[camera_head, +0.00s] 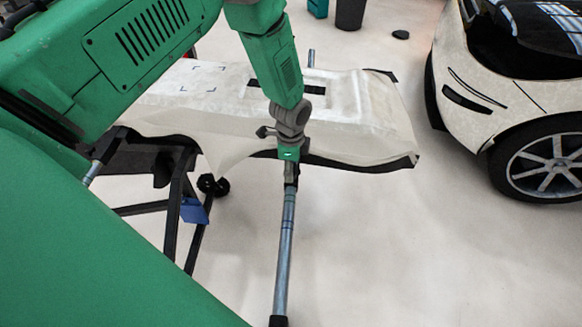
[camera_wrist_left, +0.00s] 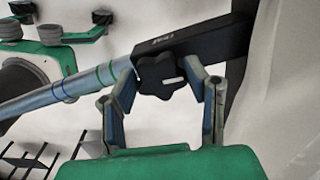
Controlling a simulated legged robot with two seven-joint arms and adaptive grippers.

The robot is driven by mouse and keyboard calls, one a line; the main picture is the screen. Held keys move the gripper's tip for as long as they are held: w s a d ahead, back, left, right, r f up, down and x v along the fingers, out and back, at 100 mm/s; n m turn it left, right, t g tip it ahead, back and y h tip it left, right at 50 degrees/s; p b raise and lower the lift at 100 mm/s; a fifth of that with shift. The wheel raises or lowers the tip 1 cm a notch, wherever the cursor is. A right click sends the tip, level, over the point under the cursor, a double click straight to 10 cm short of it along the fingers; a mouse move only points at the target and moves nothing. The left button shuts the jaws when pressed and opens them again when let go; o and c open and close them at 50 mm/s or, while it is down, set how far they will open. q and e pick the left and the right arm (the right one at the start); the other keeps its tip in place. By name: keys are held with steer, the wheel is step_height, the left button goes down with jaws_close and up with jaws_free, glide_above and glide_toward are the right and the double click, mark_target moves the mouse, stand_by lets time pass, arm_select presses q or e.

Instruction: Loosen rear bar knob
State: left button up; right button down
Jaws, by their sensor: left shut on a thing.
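A black lobed knob (camera_wrist_left: 160,77) sits on the side of a black bar bracket (camera_wrist_left: 205,44) in the left wrist view. My left gripper (camera_wrist_left: 161,70) has its two fingers on either side of this knob and is shut on it. In the head view the same gripper (camera_head: 290,172) is at the top end of a silver bar (camera_head: 286,245). There the gripper hides the knob. The silver bar also shows in the left wrist view (camera_wrist_left: 50,97), with blue-green bands. My right gripper is not in view.
A pale wrapped panel (camera_head: 350,105) lies on a black stand (camera_head: 173,215) just behind the gripper. A blue tag-like piece (camera_head: 194,210) hangs at the stand. A white car (camera_head: 500,105) stands at right. The pale floor between is clear.

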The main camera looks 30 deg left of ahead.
arm_select(q)
steer(key=n, duration=0.4)
steer(key=shift+d+n, duration=0.1)
steer(key=shift+n, duration=0.2)
steer(key=n, duration=0.3)
steer(key=shift+w+n, duration=0.1)
steer(key=shift+n, duration=0.2)
steer(key=n, duration=0.4)
steer(key=shift+r+p, duration=0.1)
steer(key=shift+p, duration=0.2)
steer(key=shift+w+n, duration=0.15)
steer(key=shift+n, duration=1.65)
steer(key=o, duration=1.1)
steer(key=shift+c, duration=0.2)
steer(key=shift+o, duration=0.4)
